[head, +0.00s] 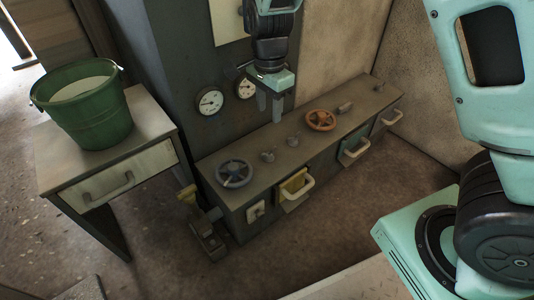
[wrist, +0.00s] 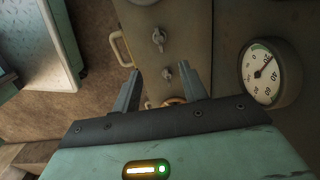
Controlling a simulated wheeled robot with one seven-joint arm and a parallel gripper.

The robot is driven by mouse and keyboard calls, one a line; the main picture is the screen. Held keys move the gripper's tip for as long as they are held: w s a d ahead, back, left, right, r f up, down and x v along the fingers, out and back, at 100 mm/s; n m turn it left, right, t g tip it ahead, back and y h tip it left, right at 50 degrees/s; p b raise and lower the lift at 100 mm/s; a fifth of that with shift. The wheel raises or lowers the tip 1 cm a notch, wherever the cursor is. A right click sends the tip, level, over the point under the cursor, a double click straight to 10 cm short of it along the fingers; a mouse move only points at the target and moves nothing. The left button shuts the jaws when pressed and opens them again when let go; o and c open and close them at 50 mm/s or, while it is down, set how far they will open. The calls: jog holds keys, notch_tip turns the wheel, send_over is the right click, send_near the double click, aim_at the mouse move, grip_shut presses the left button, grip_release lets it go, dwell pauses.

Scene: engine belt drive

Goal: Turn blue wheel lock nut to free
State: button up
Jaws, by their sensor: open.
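The blue-grey wheel (head: 234,173) lies flat at the left end of the bench top in the head view. A small wing nut (head: 267,156) stands just right of it and appears to be its lock nut. A second wing nut (head: 293,141) stands further right, nearer the orange wheel (head: 320,120). Two wing nuts also show in the wrist view, a farther one (wrist: 158,38) and a nearer one (wrist: 168,72). My gripper (head: 269,110) is open and empty, pointing down above the bench, apart from the nuts.
The grey bench (head: 222,214) has drawers with handles along its front. Round gauges (head: 210,102) are on the panel behind it. Another small knob (head: 345,107) stands right of the orange wheel. A green bucket (head: 95,115) stands on a side table at left.

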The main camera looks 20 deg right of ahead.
aim_at(269, 154)
notch_tip(269, 154, down, 16)
jog(key=b, duration=0.9)
jog(key=shift+r+b, duration=0.25)
jog(key=shift+b, duration=0.1)
grip_shut()
